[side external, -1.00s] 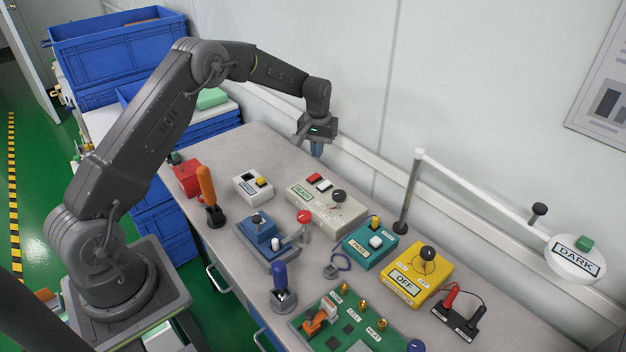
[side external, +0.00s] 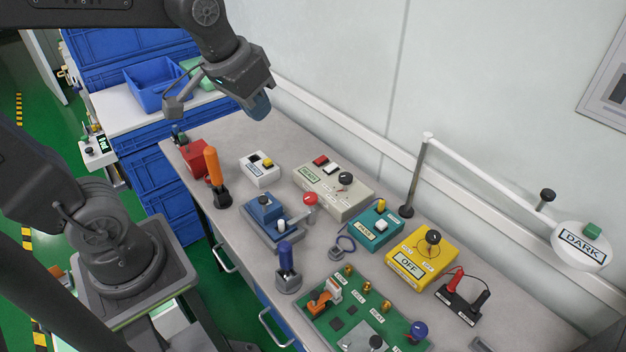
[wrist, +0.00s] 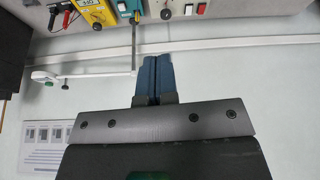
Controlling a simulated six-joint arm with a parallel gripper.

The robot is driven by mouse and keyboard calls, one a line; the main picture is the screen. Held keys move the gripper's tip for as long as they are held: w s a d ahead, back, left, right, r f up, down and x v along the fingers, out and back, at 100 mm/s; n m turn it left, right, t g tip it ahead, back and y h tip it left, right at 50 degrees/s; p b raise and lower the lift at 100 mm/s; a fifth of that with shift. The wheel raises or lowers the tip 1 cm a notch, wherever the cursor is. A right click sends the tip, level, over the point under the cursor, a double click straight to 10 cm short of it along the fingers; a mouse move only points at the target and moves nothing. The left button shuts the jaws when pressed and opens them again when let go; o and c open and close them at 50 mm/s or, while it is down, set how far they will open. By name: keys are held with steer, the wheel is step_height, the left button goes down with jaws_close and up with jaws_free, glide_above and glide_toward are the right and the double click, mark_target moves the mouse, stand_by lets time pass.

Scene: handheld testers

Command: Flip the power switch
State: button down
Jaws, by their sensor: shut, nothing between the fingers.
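My gripper (side external: 258,106) hangs above the back left of the bench, fingers together and empty. In the wrist view its blue fingers (wrist: 158,72) touch each other, apart from every device. No switch is plainly labelled as power. A white box (side external: 260,169) with a dark switch and a yellow button stands below and in front of the gripper. To its right is a long beige box (side external: 333,193) labelled READY, with a red switch (side external: 320,160), a white switch (side external: 332,170) and a black knob (side external: 346,178). The red and white switches also show along the wrist view's top edge.
A red box (side external: 194,157) and orange-handled tool (side external: 215,170) stand at left. Blue (side external: 265,221), teal (side external: 374,232) and yellow (side external: 420,262) devices and a green circuit board (side external: 345,325) fill the bench. A lamp (side external: 578,246) labelled DARK overhangs the right.

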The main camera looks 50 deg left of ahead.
steer(key=s+d+f+m+t, duration=0.1)
steer(key=s+f, duration=0.1)
steer(key=s, duration=0.5)
steer(key=shift+s+d, duration=0.3)
steer(key=w+a+n+g, duration=0.1)
steer(key=w+a+n, duration=0.3)
steer(key=w, duration=0.6)
steer(key=w+a+n+g, duration=0.15)
steer(key=w+n, duration=0.35)
steer(key=w, duration=0.5)
steer(key=w+a+f+n+g, duration=0.1)
steer(key=w+a+f+n, duration=0.7)
steer(key=f, duration=0.7)
steer(key=w+a, duration=0.2)
steer(key=w, duration=0.2)
steer(key=shift+w+a+n+g, duration=0.3)
steer(key=shift+w+n+g, duration=0.05)
steer(key=shift+n, duration=0.05)
